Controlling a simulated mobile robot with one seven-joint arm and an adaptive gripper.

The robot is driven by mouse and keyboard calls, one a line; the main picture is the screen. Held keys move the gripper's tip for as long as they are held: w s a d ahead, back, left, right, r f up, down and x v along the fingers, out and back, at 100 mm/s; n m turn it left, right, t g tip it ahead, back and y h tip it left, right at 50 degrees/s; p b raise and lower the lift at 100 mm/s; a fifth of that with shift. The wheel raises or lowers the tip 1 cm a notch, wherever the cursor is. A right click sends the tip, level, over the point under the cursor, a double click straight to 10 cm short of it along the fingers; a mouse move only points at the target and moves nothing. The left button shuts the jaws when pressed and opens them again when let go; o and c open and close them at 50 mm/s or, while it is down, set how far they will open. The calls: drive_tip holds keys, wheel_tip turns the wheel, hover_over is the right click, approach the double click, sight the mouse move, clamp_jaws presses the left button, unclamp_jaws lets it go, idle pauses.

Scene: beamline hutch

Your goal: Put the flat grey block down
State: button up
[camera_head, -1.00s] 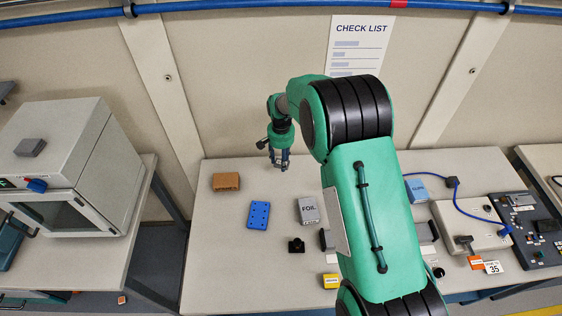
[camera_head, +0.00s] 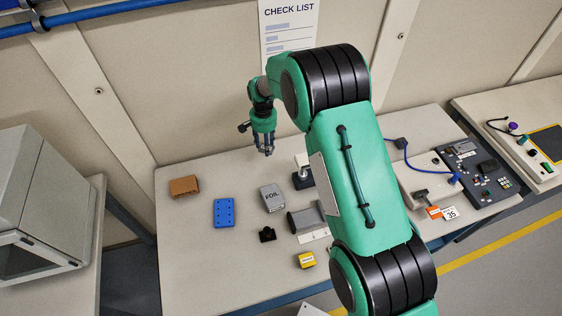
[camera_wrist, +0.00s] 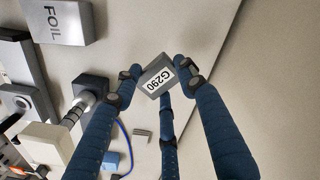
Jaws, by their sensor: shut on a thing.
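In the head view my gripper (camera_head: 265,150) points down over the back of the table (camera_head: 190,270), near the wall. The block cannot be made out there. I cannot tell exactly how high it is above the table.
A grey FOIL box (camera_head: 272,198), a blue plate with holes (camera_head: 224,213), a brown block (camera_head: 184,187), a black part (camera_head: 267,234) and a yellow box (camera_head: 307,260) are on the table. The back left of the table is mostly clear. Equipment (camera_head: 470,165) stands at the right.

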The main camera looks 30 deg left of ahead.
drive_tip(key=m, duration=0.2)
hover_over(282, 161)
drive_tip(key=shift+a, duration=0.1)
drive_tip(key=shift+f, duration=3.05)
drive_tip(key=shift+f, duration=1.9)
drive_tip(key=shift+f+b, duration=0.15)
drive_tip(key=shift+b, duration=0.15)
drive_tip(key=o, duration=1.2)
